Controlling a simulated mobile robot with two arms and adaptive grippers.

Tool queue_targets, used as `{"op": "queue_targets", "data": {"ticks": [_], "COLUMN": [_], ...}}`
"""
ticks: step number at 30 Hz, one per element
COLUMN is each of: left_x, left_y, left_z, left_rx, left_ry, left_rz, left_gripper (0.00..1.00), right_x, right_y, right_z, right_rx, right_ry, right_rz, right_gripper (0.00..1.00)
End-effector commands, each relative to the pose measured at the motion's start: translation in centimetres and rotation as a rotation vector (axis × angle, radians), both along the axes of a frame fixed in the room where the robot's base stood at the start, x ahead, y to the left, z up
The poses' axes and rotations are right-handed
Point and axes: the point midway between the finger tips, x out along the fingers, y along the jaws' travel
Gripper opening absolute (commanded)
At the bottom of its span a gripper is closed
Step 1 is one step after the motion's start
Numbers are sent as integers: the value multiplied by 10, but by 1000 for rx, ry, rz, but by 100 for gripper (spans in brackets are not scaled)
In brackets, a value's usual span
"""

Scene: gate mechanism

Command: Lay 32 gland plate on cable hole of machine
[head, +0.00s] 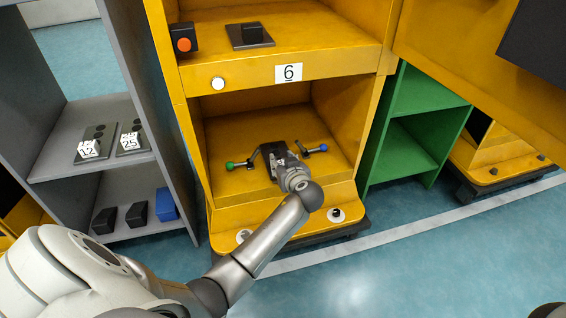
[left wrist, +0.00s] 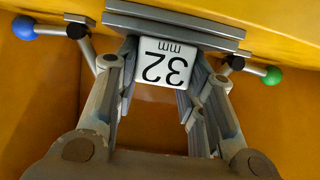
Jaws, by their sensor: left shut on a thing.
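My left gripper (head: 280,160) reaches into the lower bay of the yellow machine (head: 325,108) marked 6, close to the bay floor. In the left wrist view its fingers are shut on the white block marked "32 mm" of the gland plate (left wrist: 164,68). The grey plate edge shows just beyond the fingers. A dark plate shape (head: 266,150) shows at the gripper in the head view, between two toggle clamps with a green knob (head: 230,166) and a blue knob (head: 323,148). The cable hole is hidden; I cannot tell whether the plate touches its seat. My right gripper is out of view.
A grey shelf (head: 60,165) at left holds plates marked 12 (head: 88,149) and 25 (head: 130,142), with dark and blue blocks below. An orange-button box (head: 183,39) and a dark block (head: 250,36) sit on the machine's upper level. A green shelf (head: 408,150) stands at right.

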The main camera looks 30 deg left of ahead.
Motion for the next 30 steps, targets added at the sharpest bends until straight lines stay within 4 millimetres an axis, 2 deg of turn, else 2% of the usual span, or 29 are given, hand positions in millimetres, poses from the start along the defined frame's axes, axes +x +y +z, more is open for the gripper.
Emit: {"op": "queue_targets", "data": {"ticks": [15,16,18,21,30], "left_x": [1,1,1,0,-1], "left_y": [0,0,0,0,-1], "left_z": [-2,-1,-1,-1,-4], "left_rx": [1,2,1,1,-1], "left_ry": [-3,-4,-3,-2,2], "left_rz": [-1,-1,-1,-1,0], "left_gripper": [0,41,50,62,62], "right_x": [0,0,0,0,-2], "right_y": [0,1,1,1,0], "right_z": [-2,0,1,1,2], "right_rx": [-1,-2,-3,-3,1], "right_ry": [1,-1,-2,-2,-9], "right_rz": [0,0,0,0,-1], "right_gripper": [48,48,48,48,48]}}
